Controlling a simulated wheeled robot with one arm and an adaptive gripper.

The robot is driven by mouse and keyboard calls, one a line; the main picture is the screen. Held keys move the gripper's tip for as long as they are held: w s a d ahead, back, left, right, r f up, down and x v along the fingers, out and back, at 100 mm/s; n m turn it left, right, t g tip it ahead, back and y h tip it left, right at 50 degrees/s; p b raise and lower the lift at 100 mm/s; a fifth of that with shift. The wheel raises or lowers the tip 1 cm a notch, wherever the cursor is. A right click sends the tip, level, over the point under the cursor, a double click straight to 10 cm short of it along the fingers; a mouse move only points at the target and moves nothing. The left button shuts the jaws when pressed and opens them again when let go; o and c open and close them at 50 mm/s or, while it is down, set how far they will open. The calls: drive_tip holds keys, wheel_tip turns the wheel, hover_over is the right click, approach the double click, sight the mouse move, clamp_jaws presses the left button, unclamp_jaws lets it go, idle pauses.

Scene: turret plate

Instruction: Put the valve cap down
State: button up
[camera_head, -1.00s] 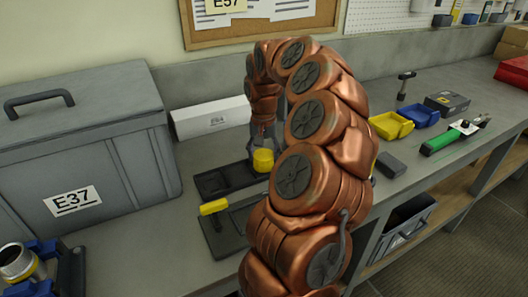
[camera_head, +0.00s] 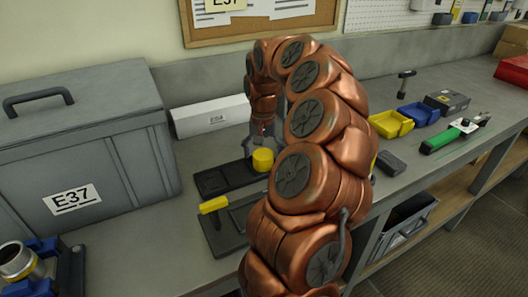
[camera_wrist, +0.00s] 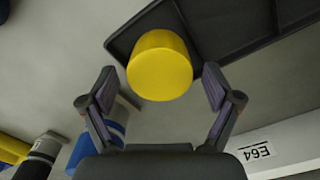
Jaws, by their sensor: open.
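The yellow valve cap (camera_head: 263,160) stands on the dark tray (camera_head: 212,181) on the bench, at the tray's right end. In the wrist view the cap (camera_wrist: 159,66) sits between and just beyond the fingertips, with a gap on both sides. My gripper (camera_wrist: 160,88) is open and empty. In the head view my gripper (camera_head: 262,138) is just above the cap, partly hidden by my own arm. The wrist view also shows the tray's rim (camera_wrist: 122,45).
A grey case (camera_head: 120,165) marked E37 stands at left. A white box (camera_head: 208,118) marked E64 lies behind the tray. A dark fixture with a yellow handle (camera_head: 214,204) is in front. Yellow (camera_head: 390,124) and blue bins (camera_head: 420,115) stand at right.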

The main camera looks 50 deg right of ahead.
sight(263, 153)
wheel_tip(263, 153, up, 12)
drive_tip(key=b, duration=0.2)
idle(0.5)
drive_tip(key=shift+r, duration=0.15)
idle(0.5)
